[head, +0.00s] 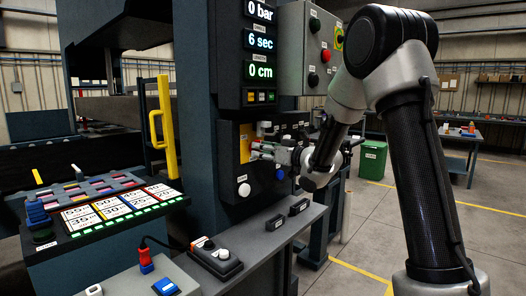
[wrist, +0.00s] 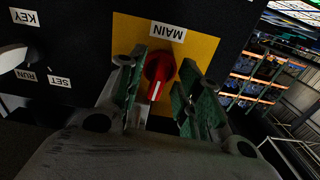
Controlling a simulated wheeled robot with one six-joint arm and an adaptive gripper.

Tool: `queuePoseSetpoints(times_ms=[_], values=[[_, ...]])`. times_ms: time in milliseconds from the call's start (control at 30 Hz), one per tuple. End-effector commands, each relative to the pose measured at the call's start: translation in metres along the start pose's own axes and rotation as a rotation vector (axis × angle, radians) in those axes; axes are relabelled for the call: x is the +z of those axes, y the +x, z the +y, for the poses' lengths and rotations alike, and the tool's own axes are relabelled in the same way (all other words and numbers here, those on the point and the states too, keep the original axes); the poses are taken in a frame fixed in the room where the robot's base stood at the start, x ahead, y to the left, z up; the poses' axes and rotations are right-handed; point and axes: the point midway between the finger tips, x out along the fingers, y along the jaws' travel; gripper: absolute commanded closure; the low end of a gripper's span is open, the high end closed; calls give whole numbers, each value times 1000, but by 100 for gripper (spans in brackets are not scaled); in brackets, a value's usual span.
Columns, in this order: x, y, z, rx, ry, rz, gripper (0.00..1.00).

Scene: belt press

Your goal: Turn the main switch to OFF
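The main switch (wrist: 159,72) is a red knob with a white line, on a yellow plate (wrist: 205,45) labelled MAIN. The label reads upside down in the wrist view, and the white line points toward the bottom of that picture. My gripper (wrist: 158,92) is open, with one green-padded finger on each side of the knob. I cannot tell whether either finger touches it. In the head view my gripper (head: 262,150) is in front of the yellow plate (head: 245,142) on the press column, and it hides the knob.
A key switch (wrist: 14,55) with RUN and SET labels sits left of the plate in the wrist view. A white button (head: 244,190) and a blue button (head: 280,174) are below my gripper. A grey ledge (head: 262,236) with small black boxes juts out underneath.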

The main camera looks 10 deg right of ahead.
Motion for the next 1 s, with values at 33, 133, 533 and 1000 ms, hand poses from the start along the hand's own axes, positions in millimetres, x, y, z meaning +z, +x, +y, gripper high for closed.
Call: queuePoseSetpoints(times_ms=[33, 133, 533, 1000], values=[[0, 0, 0, 0, 0, 0, 69], [0, 0, 0, 0, 0, 0, 87], [0, 0, 0, 0, -16, 0, 100], [0, 0, 0, 0, -298, 0, 100]])
